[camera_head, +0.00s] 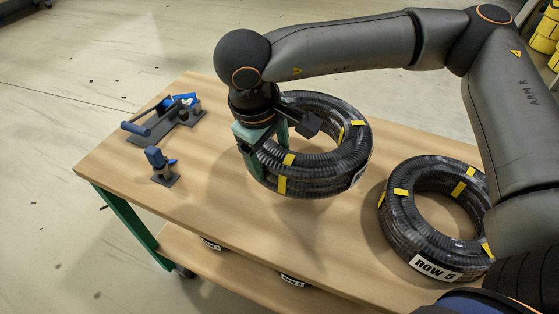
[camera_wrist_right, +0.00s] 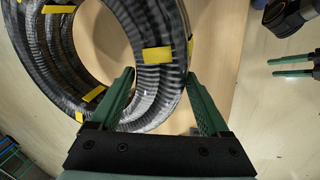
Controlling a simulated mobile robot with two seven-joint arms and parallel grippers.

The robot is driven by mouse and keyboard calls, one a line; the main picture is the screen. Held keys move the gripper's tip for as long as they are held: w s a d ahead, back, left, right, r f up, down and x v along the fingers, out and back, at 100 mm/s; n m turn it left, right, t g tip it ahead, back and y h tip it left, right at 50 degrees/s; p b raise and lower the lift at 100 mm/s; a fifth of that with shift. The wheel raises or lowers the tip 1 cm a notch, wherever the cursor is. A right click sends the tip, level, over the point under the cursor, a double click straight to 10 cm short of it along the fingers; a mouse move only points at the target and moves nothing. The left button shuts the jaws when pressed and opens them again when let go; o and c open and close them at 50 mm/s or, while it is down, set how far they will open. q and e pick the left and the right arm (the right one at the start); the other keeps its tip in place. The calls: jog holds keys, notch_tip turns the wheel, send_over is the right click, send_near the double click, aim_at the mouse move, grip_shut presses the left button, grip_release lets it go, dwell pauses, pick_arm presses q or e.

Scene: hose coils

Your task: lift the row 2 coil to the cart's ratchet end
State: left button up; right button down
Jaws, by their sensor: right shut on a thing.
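A black ribbed hose coil (camera_head: 345,160) with yellow tape bands is over the middle of the cart top (camera_head: 215,215). Its white label is turned to the right edge and I cannot read it. My right gripper (camera_head: 268,160) is shut on the coil's left wall, one finger inside the ring and one outside; the coil also fills the upper left of the wrist view (camera_wrist_right: 148,75). I cannot tell whether the coil touches the cart top. A blue-handled ratchet (camera_head: 165,120) stands at the cart's left end. My left gripper (camera_wrist_right: 293,67) shows at the wrist view's right edge, open and empty.
A second coil (camera_head: 405,225), labelled ROW 5, lies on the cart's right. A small blue-topped fitting (camera_head: 160,168) stands near the left front edge. A lower shelf (camera_head: 185,250) holds labelled things, mostly hidden. Bare wood lies between the fittings and the held coil.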

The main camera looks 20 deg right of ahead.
jog(key=shift+w+a+f+n+t+h+b, duration=0.2)
jog(key=shift+a+f+n+b, duration=0.2)
jog(key=shift+b, duration=0.3)
jog(key=shift+w+a+f+n+t+h+b, duration=0.15)
jog(key=shift+a+f+n+b, duration=0.1)
jog(key=shift+f+b, duration=0.35)
jog(key=shift+r, duration=0.1)
jog(key=shift+f+n+b, duration=0.25)
jog(key=shift+f+b, duration=1.5)
jog(key=shift+f, duration=0.1)
jog(key=shift+f+b, duration=0.35)
jog(key=shift+f, duration=0.15)
